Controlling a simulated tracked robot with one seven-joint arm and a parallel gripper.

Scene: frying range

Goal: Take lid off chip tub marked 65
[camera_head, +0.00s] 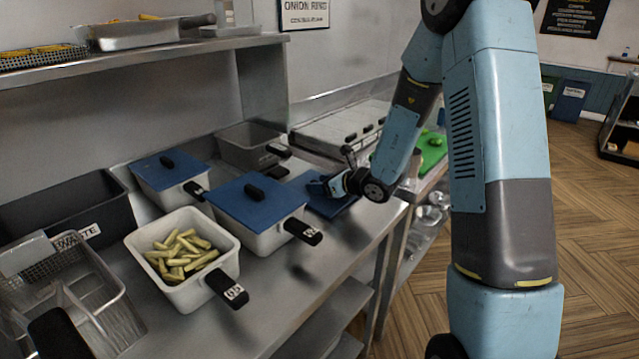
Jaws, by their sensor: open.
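Two white tubs wear flat blue lids with black knobs: the nearer, larger-looking lid (255,198) covers a tub (262,240) mid-counter, and another lid (170,168) covers a tub (166,198) behind it to the left. A third white tub (190,295) stands open in front, full of chips (180,254). My gripper (318,187) is open, low over a flat blue piece, perhaps a lid (332,205), on the counter to the right of the tubs. Its fingertips are small, and contact is unclear.
A dark bin marked WASTE (60,208) and a wire basket (80,300) fill the left. A grey tub (250,146) stands at the back. A metal shelf (140,50) overhangs the back left. A green board (430,150) lies beyond my wrist. Some front counter is bare.

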